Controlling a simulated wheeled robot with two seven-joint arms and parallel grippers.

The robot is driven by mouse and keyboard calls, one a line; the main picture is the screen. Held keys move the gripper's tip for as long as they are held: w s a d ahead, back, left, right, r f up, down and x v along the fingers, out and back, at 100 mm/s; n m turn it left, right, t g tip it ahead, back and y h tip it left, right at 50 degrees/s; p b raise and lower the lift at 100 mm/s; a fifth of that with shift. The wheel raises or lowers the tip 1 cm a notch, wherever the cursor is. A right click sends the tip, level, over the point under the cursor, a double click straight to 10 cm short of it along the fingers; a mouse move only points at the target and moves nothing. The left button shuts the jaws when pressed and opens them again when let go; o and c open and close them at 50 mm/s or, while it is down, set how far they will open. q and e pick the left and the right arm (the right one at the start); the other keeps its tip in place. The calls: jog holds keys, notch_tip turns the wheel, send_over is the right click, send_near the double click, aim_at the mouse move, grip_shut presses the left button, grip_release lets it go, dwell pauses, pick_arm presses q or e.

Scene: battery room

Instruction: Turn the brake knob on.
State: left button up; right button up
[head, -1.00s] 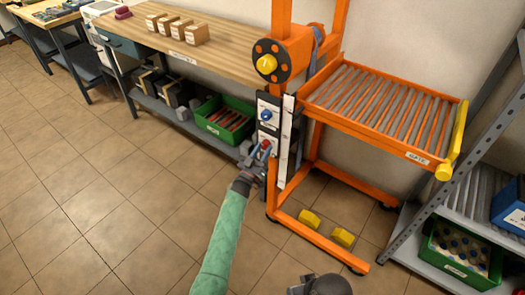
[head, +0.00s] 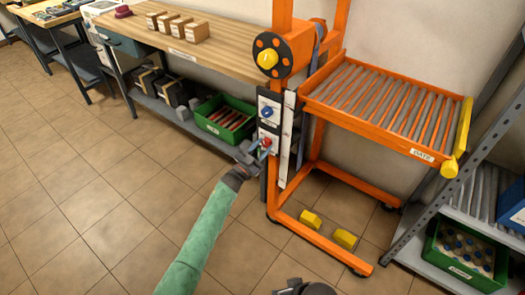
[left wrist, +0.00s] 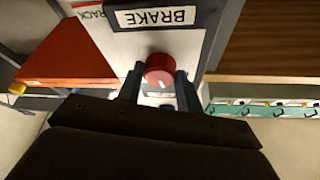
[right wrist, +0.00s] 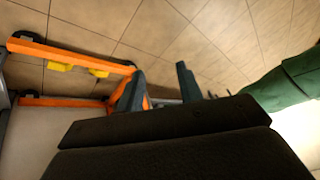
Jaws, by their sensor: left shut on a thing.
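The red brake knob (left wrist: 159,68) sits on a white panel beside an upside-down BRAKE label (left wrist: 155,17) in the left wrist view. My left gripper (left wrist: 160,90) has one finger on each side of the knob and is shut on it. A pale mark shows on the knob's face, but its exact setting is unclear. In the head view the red knob (head: 267,141) is on the lower panel of the orange lift, with my left gripper (head: 258,152) at it. My right gripper (right wrist: 158,88) is open and empty, away from the panel.
A blue knob (head: 267,112) sits above the red one. The orange lift frame (head: 300,200) holds a roller tray with a GATE label (head: 421,155). A green crate (head: 205,125) is under the workbench (head: 220,62). Floor at the left is clear.

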pick_arm(q)
jog(key=m+g, duration=0.1)
jog(key=m, duration=0.1)
jog(key=m+h, duration=0.1)
jog(key=m, duration=0.1)
jog(key=shift+a+g+b, duration=0.15)
jog(key=shift+g+b, duration=0.2)
jog(key=shift+g, duration=0.05)
jog(key=shift+w+m+g, duration=0.1)
jog(key=shift+m+g, duration=0.4)
jog(key=shift+m, duration=0.7)
jog(key=shift+a+r+m+g+h, duration=0.1)
jog(key=shift+m+g+h, duration=0.35)
jog(key=shift+m, duration=0.75)
jog(key=m+g, duration=0.1)
jog(key=m, duration=0.2)
jog(key=shift+r+m+g+y, duration=0.15)
jog(key=shift+m+g+y, duration=0.1)
jog(key=shift+m+g, duration=0.1)
jog(key=shift+m, duration=0.25)
jog(key=shift+m+g+y, duration=0.3)
jog(key=shift+m+g, duration=0.1)
jog(key=shift+m, duration=0.5)
pick_arm(e)
jog(key=shift+w+f, duration=0.2)
jog(key=shift+f, duration=0.65)
pick_arm(q)
jog(key=o, duration=1)
